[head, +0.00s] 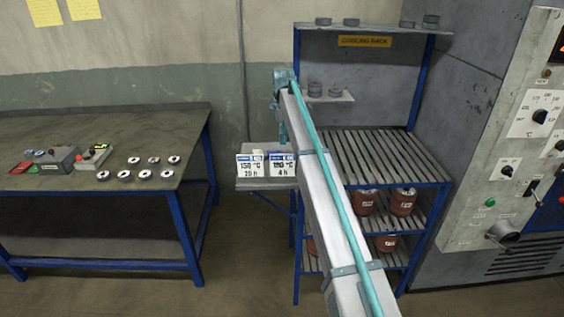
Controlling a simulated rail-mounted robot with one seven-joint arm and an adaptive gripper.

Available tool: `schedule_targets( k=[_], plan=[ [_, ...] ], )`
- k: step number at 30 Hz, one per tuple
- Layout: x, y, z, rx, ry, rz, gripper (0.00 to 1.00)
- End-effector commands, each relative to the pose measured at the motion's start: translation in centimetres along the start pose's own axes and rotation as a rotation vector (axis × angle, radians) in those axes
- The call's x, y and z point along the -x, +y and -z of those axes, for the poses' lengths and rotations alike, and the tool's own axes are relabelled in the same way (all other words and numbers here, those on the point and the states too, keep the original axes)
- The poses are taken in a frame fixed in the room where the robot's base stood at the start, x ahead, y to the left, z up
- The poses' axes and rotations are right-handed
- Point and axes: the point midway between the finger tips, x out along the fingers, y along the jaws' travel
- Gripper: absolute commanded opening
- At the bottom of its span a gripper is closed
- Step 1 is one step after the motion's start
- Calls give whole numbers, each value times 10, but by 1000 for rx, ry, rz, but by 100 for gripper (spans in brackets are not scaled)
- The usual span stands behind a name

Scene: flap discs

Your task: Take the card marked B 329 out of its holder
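Two white cards with blue top bands stand side by side on a small grey shelf (262,184) between the workbench and the rack. The left card (250,167) reads 150 °C and a number of hours. The right card (283,166) seems to read 180 °C, 4 h. The small print on their bands is too small to read, so I cannot tell which is B 329. Their holders cannot be made out clearly. My arm reaches in from the lower right. Its end hangs down just behind the right card, with my gripper (283,134) small and its fingers indistinct.
A workbench (100,210) at left holds several flap discs (140,175), a grey box (57,160) and coloured items. A blue-framed cooling rack (380,157) with discs and red-brown cans stands right of the shelf. A grey control cabinet (490,190) is far right.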

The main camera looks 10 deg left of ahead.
Motion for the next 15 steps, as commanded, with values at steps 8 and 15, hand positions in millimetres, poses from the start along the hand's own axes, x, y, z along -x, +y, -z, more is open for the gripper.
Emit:
schedule_targets(
  k=[8,15],
  plan=[
    [-49,-1,-1,-3,0,1,33],
    [-91,-1,-1,-3,0,1,33]
  ],
)
